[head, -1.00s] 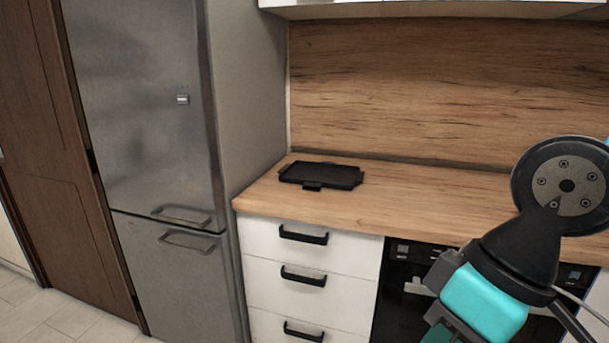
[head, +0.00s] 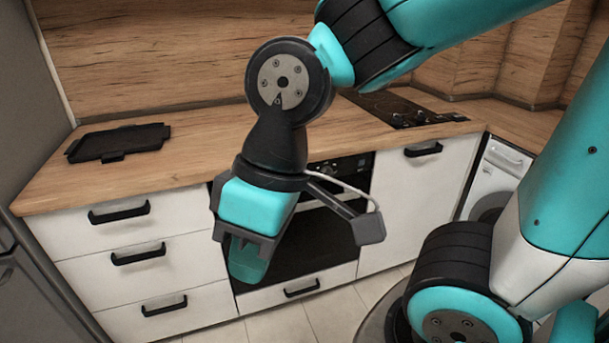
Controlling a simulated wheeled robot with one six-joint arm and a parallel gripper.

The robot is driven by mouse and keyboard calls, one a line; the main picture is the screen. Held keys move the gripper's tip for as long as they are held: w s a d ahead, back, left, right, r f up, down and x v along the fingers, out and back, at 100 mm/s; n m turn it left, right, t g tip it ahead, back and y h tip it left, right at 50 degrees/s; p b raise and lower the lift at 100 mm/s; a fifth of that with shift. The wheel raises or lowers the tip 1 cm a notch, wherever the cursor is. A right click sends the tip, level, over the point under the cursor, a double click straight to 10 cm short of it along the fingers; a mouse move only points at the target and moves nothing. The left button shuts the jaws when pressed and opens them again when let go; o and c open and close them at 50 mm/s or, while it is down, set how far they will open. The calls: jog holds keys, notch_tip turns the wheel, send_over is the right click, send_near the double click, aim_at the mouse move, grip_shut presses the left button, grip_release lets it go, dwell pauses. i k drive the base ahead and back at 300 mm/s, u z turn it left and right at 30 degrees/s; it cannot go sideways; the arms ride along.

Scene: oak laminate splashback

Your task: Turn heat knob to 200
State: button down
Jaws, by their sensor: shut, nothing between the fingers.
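The black built-in oven (head: 325,245) is under the counter in the middle of the head view. Its control panel (head: 343,166) shows to the right of my arm, with small dark knobs and marks on it. I cannot tell which knob is the heat knob or read its setting. My arm hides the left part of the panel. My gripper (head: 246,262) is shut and empty. It points down in front of the oven's left side, below panel height in the picture, and no contact with the panel can be seen.
A black tray-like griddle (head: 118,142) lies on the wooden counter (head: 190,140) at left. A dark hob (head: 395,107) is at the back right. Black drawer handles (head: 138,254) stick out left of the oven. A white washing machine (head: 493,180) stands at right.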

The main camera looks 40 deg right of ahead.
aim_at(327, 170)
jog(key=k, duration=1.65)
jog(key=z, duration=0.6)
jog(key=i, duration=1.5)
jog(key=z, duration=0.65)
